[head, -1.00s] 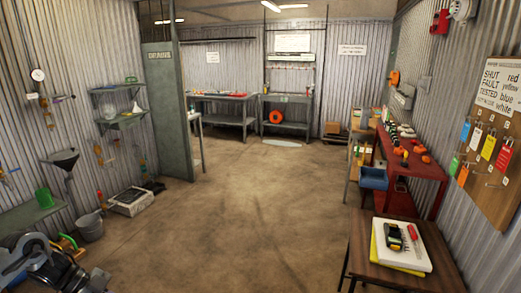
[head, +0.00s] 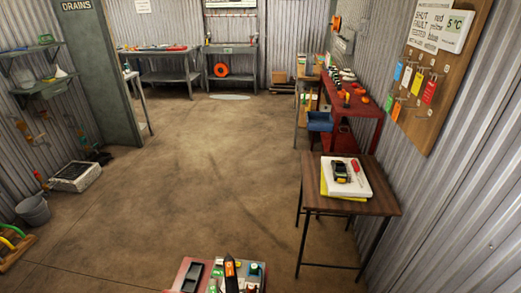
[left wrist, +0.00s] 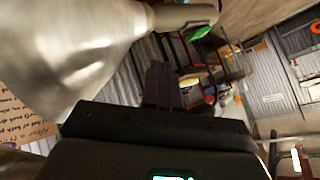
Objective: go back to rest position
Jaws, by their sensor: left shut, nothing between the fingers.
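My left gripper (left wrist: 163,85) shows in the left wrist view, with its dark fingers together and nothing held between them. The view is tilted, with blurred shelves and corrugated wall beyond the fingers. A large pale, smooth shape fills the upper left of that view close by; I cannot tell what it is. Neither gripper shows in the head view. My right gripper is in no view.
A wooden table (head: 384,203) with a white board (head: 346,180) stands at the right. A red bench (head: 352,120) is behind it. A tray of small items (head: 190,275) is at the bottom edge. A bucket (head: 33,211) stands left. The middle floor is clear.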

